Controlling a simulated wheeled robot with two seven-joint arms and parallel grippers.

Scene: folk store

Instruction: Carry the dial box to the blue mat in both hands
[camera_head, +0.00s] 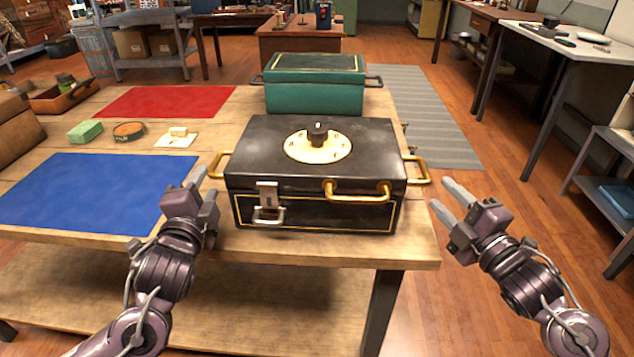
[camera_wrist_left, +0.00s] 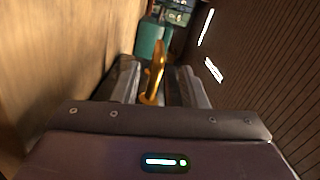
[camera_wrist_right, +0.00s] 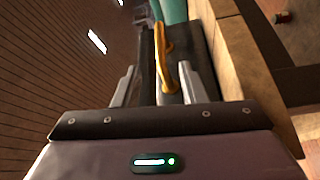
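The dial box (camera_head: 315,175) is black with a cream dial and black knob on its lid, brass handles on both sides and a brass handle and latch in front. It stands on the wooden table near its front right. The blue mat (camera_head: 90,190) lies flat to its left. My left gripper (camera_head: 202,184) is open by the left side handle, which shows between its fingers in the left wrist view (camera_wrist_left: 156,75). My right gripper (camera_head: 452,198) is open, just off the right side handle (camera_head: 416,171). That handle shows between its fingers in the right wrist view (camera_wrist_right: 163,65).
A green box (camera_head: 315,85) stands close behind the dial box. A red mat (camera_head: 165,101), a green block (camera_head: 85,132), a round tin (camera_head: 128,130) and a small white card (camera_head: 176,138) lie to the left. A wooden tray (camera_head: 65,97) is at the far left. The blue mat is clear.

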